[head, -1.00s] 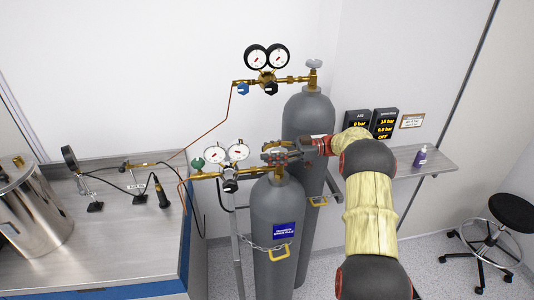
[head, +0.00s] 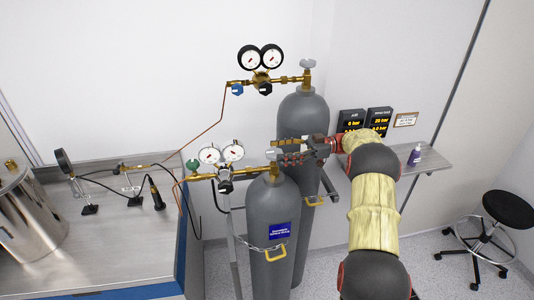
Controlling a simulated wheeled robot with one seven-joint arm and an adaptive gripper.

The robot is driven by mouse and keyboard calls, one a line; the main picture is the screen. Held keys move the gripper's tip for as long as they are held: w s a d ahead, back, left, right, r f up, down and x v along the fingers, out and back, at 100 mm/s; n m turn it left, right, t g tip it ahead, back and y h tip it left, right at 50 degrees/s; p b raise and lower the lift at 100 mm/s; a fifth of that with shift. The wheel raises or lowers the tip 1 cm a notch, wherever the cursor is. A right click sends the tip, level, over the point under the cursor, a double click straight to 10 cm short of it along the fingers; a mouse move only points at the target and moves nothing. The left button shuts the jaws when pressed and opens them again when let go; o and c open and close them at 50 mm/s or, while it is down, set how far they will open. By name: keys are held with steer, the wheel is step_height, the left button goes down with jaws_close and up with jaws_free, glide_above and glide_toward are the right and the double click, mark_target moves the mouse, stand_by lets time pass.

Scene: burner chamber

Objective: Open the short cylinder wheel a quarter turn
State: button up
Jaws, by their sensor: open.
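The short grey cylinder (head: 272,225) stands upright in front, with a blue label and a brass valve on top. Its small light-grey wheel (head: 270,154) shows at the left of my fingertips. My gripper (head: 283,150) is open and comes in from the right, at the height of the wheel. The fingers lie beside or partly over the wheel; I cannot tell whether they touch it. A brass regulator (head: 210,176) with two white gauges runs left from the valve.
The taller cylinder (head: 303,105) stands close behind, with its own regulator and wheel (head: 308,64). A chain (head: 255,247) crosses the short cylinder. Two dark displays (head: 379,121) hang above a shelf (head: 425,162) at the right. A bench (head: 110,245) fills the left.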

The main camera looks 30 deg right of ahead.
steer(key=v, duration=0.5)
steer(key=shift+d, duration=0.25)
stand_by(0.3)
